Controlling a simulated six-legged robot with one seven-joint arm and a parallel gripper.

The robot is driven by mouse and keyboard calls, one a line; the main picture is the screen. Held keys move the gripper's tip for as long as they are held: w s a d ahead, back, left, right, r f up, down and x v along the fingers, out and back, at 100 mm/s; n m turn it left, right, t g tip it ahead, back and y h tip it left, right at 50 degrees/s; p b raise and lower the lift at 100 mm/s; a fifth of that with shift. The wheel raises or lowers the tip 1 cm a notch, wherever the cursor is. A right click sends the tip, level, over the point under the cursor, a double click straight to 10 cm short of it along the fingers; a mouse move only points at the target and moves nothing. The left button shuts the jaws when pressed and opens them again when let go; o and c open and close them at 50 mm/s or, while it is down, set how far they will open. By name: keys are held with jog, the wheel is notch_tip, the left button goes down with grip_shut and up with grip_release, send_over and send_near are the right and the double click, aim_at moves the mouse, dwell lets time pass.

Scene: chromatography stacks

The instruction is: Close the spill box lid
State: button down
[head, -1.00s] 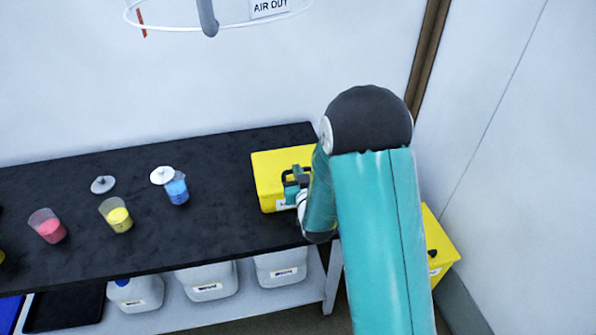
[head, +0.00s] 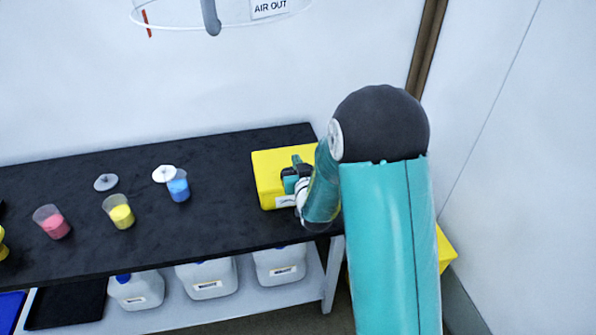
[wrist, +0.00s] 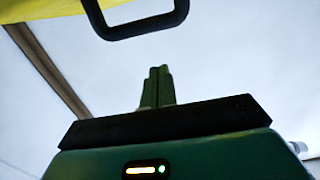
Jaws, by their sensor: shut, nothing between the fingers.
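The yellow spill box (head: 270,175) stands at the right end of the black bench, partly hidden by my arm. I cannot tell from the head view how far its lid is open. In the wrist view, a yellow panel (wrist: 35,9) crosses the top left corner and a black loop handle (wrist: 137,29) hangs at the top. My gripper (head: 291,180) is in front of the box in the head view. Its fingers (wrist: 157,72) are shut and empty in the wrist view, below the handle in the picture, with a visible gap between them.
Beakers of blue (head: 178,188), yellow (head: 121,214) and red (head: 54,226) liquid stand on the bench (head: 220,225) to the left. Several white jugs (head: 206,280) sit on the shelf below. Another yellow box (head: 445,250) is on the right, behind my arm. A wall closes the right side.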

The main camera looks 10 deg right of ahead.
jog(key=s+f, duration=0.5)
jog(key=s, duration=0.3)
jog(key=shift+s, duration=0.15)
jog(key=s+r+g, duration=0.3)
jog(key=r, duration=0.4)
jog(key=s+r+g, duration=0.3)
jog(key=r, duration=0.3)
jog(key=s+r+g, duration=0.3)
jog(key=s+r, duration=0.1)
jog(key=s, duration=0.6)
jog(key=s+r+g, duration=0.2)
jog(key=s+r, duration=0.1)
jog(key=s, duration=0.7)
jog(key=shift+s+r+g, duration=0.15)
jog(key=shift+r+g, duration=0.2)
jog(key=shift+g, duration=0.05)
